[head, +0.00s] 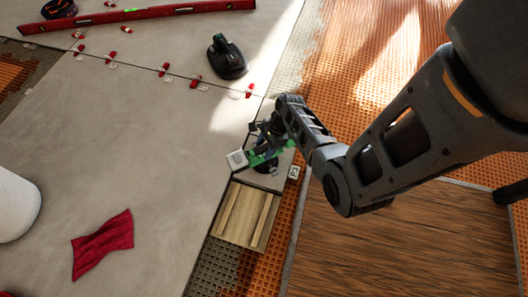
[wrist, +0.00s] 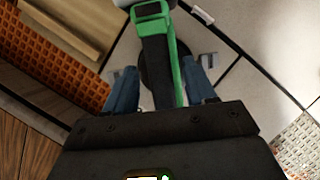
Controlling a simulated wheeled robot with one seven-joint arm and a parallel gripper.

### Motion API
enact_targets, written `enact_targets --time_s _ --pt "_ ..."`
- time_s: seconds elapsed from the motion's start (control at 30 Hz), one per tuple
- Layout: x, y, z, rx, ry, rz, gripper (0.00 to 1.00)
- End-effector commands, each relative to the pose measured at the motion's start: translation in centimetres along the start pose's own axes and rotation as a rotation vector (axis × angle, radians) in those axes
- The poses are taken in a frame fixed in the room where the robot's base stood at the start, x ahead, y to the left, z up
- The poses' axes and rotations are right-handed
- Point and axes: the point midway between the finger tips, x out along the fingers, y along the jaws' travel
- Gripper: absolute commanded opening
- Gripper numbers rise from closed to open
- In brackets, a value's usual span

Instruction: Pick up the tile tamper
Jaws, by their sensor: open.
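A dark tool with a raised handle and a rounded base, which looks like the tile tamper (head: 227,58), stands on the grey tiles at the upper middle of the head view. My gripper (head: 266,148) is well below and right of it, low over a separate grey tile. In the wrist view my gripper (wrist: 163,82) is open, its blue fingers on either side of a green and black handled tool (wrist: 183,62). This tool has a round dark base on the tile and partly shows in the head view (head: 257,160). I cannot tell whether the fingers touch it.
A wooden piece (head: 245,216) lies just below the tile. Small red clips (head: 195,82) line the tile joints. A red level (head: 140,14) lies at the top, a red cloth (head: 102,243) and a white bucket (head: 15,205) at the left. The middle tiles are clear.

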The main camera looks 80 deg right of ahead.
Motion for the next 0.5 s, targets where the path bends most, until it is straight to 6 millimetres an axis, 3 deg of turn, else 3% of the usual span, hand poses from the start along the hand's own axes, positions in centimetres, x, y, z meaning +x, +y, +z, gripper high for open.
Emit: enact_targets --time_s 0.03,0.2,0.5 --pt "1.1 -0.1 -0.3 0.001 0.000 0.000 0.55" --pt "2.8 -0.1 -0.2 0.000 0.000 0.000 0.55" --pt "3.0 -0.2 0.0 0.000 0.001 0.000 0.55"
